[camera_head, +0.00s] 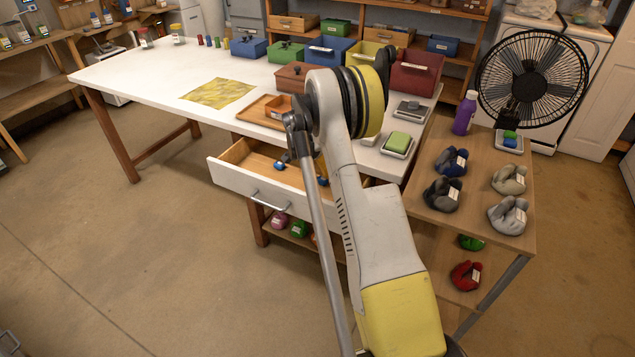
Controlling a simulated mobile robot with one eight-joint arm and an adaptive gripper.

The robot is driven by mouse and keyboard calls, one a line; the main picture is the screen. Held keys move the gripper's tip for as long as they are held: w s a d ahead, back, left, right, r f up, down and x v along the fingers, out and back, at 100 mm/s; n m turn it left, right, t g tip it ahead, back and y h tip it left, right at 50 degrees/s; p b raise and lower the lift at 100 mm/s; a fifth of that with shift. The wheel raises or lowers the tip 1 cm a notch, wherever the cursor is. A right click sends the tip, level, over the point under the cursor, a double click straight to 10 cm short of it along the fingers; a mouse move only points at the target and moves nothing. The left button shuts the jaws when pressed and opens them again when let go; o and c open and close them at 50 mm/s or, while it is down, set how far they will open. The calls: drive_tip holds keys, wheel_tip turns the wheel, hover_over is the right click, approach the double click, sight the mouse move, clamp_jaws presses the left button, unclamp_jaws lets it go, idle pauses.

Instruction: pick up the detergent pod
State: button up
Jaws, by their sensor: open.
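A small blue item (280,166) that looks like the detergent pod lies in the open drawer (235,179) of the white table. Another small blue item (322,181) shows farther right in the drawer, partly behind my arm. Which of the two is the pod I cannot tell for sure. My gripper (296,135) shows as a dark shape above the drawer, beside my arm. It is open, with no item seen in it. Its fingertips are small and partly hidden, and I cannot tell their exact distance from the blue items.
A wooden tray (254,113) with a small orange box stands on the white tabletop (150,80) above the drawer. Several coloured bins line the table's back.

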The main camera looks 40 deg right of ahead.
sight(321, 180)
drive_tip(key=b+x, duration=0.1)
drive_tip(key=x, duration=0.2)
drive_tip(key=shift+d+f, duration=0.1)
drive_tip(key=shift+f, duration=0.3)
drive_tip(key=b+x, duration=0.2)
drive_tip(key=x, duration=0.1)
drive_tip(key=b+x, duration=0.1)
drive_tip(key=x, duration=0.1)
drive_tip(key=shift+s, duration=0.25)
drive_tip(key=c, duration=1)
